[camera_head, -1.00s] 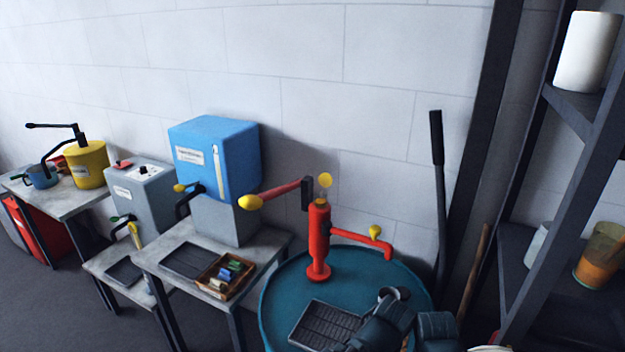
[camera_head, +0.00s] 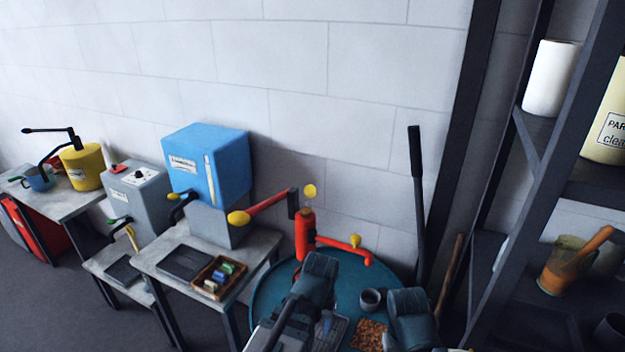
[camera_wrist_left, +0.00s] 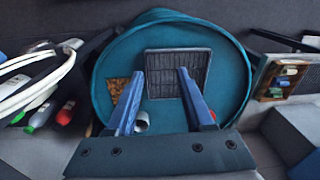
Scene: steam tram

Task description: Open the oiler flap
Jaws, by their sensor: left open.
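A red hand pump (camera_head: 305,238) stands on the teal drum (camera_head: 262,290). It has a long red lever with a yellow knob, and a red spout to the right. A small yellow disc (camera_head: 310,191) sits above a clear cup at its top; I cannot tell if this is the oiler flap. My left gripper (camera_head: 325,326) is over the drum in front of the pump, partly hidden by its own arm. In the left wrist view, its open, empty jaws (camera_wrist_left: 161,73) point over the black grid tray (camera_wrist_left: 196,62). My right arm is at the lower right; its jaws are not clear.
A grey cup (camera_head: 370,300) and a brown granular patch (camera_head: 369,337) are on the drum. A blue dispenser (camera_head: 207,162) and a wooden tray (camera_head: 218,277) stand on the left bench. A dark shelf rack (camera_head: 520,190) bounds the right side.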

